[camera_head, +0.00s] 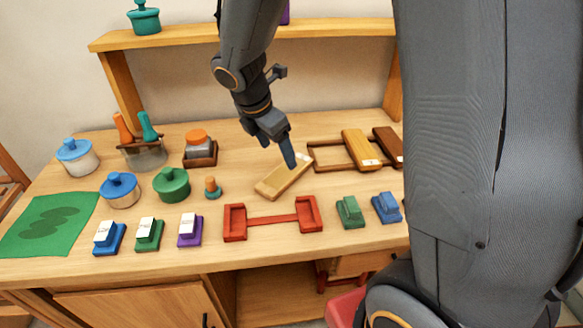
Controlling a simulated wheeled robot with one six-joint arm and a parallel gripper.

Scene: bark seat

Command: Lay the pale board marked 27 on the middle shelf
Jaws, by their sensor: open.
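A pale board (276,184) lies flat and slanted on the bench top, behind the red stand. A small light mark shows at its far right end, too small to read. My gripper (289,162) points down at that end, with its jaws open. I cannot tell whether the fingers touch the board or straddle it. A yellow-brown board (359,147) and a dark brown board (388,146) sit in a wooden rack to the right, also with small unreadable labels. A raised wooden shelf (180,39) spans the back of the bench; I cannot tell whether it is the middle shelf.
A red two-ended stand (270,220) is in front of the board. A small orange-topped peg (212,188) and green lidded pot (171,185) stand to the left. Several coloured blocks line the front edge. A teal pot (145,20) stands on the raised shelf. My arm hides the right side.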

